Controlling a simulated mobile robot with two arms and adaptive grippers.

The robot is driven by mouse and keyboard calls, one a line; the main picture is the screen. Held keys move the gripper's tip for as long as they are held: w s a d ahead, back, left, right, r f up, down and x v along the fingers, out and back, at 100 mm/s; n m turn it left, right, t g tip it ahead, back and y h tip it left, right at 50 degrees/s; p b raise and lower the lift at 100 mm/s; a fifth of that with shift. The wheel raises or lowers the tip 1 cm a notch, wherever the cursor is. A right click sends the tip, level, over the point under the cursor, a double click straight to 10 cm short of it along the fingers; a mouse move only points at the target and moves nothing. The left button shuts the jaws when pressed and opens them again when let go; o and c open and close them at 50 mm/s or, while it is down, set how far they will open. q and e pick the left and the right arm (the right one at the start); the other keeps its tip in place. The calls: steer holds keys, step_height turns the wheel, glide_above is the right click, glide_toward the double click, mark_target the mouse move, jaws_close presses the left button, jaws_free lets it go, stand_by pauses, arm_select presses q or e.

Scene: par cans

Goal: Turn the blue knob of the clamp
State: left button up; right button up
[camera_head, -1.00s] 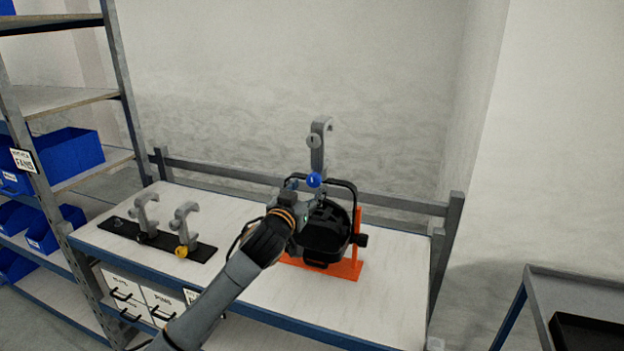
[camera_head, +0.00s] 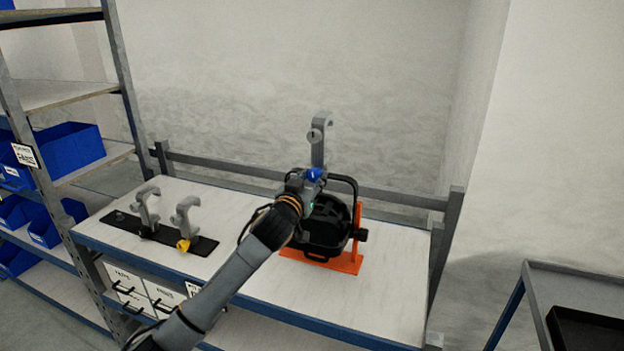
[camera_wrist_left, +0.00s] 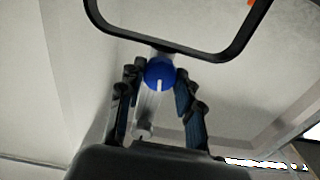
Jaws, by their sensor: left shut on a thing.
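The blue knob (camera_head: 314,174) is at the bottom of the grey clamp (camera_head: 319,148), which stands upright on top of the black par can (camera_head: 326,226). My left gripper (camera_head: 305,178) is at the knob. In the left wrist view the blue knob (camera_wrist_left: 160,74), with a white line on its face, sits between the fingertips of the left gripper (camera_wrist_left: 159,80), which is shut on it. The par can's black yoke (camera_wrist_left: 180,50) crosses the top of that view. My right gripper is not in view.
The par can rests in an orange stand (camera_head: 345,262) on the workbench (camera_head: 250,262). Two more grey clamps (camera_head: 185,218) stand on a black strip (camera_head: 120,221) at the left, one with a yellow knob (camera_head: 183,245). A shelf with blue bins (camera_head: 70,150) is at the far left.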

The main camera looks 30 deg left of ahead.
arm_select(q)
steer(key=shift+n, duration=0.3)
steer(key=n+p, duration=0.1)
steer(key=n, duration=0.3)
steer(key=n+p, duration=0.2)
steer(key=n, duration=0.2)
steer(key=shift+r+n, duration=0.1)
steer(key=shift+n, duration=0.3)
steer(key=n+p, duration=0.3)
steer(key=n, duration=0.3)
steer(key=shift+p, duration=0.4)
steer(key=n+p, duration=0.1)
steer(key=n, duration=0.2)
steer(key=shift+n+p, duration=1.05)
steer(key=shift+n, duration=0.55)
